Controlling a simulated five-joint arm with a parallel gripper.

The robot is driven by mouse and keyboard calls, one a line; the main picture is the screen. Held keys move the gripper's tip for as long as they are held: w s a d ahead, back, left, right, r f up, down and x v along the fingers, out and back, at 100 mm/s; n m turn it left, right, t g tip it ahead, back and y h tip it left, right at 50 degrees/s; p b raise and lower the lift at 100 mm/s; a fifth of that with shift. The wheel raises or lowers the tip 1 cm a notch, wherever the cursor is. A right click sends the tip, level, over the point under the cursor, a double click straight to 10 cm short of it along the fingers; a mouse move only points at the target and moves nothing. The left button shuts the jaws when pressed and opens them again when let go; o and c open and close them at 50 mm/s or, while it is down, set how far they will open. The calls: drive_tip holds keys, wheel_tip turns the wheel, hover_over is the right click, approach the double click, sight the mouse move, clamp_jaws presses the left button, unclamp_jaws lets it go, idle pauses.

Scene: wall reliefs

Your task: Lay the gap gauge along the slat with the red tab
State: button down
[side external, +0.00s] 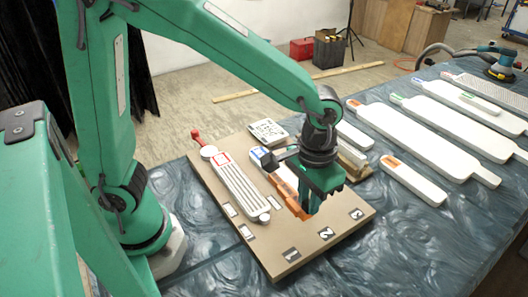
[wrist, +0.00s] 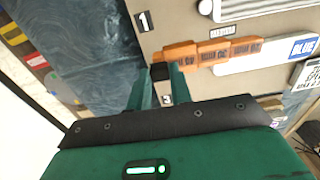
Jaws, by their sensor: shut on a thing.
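The orange, segmented gap gauge (side external: 284,191) is under my gripper (side external: 310,208) on the tan board in the side view. My gripper is shut on one end of the gauge (wrist: 215,52), and its fingertips (wrist: 161,75) show at that end in the wrist view. The gauge lies along the end of a white slat with a blue label (wrist: 275,54); I cannot tell whether it touches it. A white grooved slat with a red square tab (side external: 238,187) lies to the left on the board.
The tan board (side external: 285,256) carries number plates along its front edge. A red-ended lever (side external: 198,137) is at its far left corner. A QR-marked block (side external: 267,131) stands behind. Several white paddles (side external: 420,135) with coloured tabs lie on the blue table to the right.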

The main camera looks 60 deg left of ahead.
sight(306, 211)
drive_tip(key=shift+s, duration=0.25)
drive_tip(key=shift+f, duration=0.1)
drive_tip(key=shift+f, duration=0.15)
drive_tip(key=shift+f, duration=2)
drive_tip(key=shift+f, duration=1.75)
drive_tip(key=c, duration=1.2)
unclamp_jaws()
drive_tip(key=shift+o, duration=0.2)
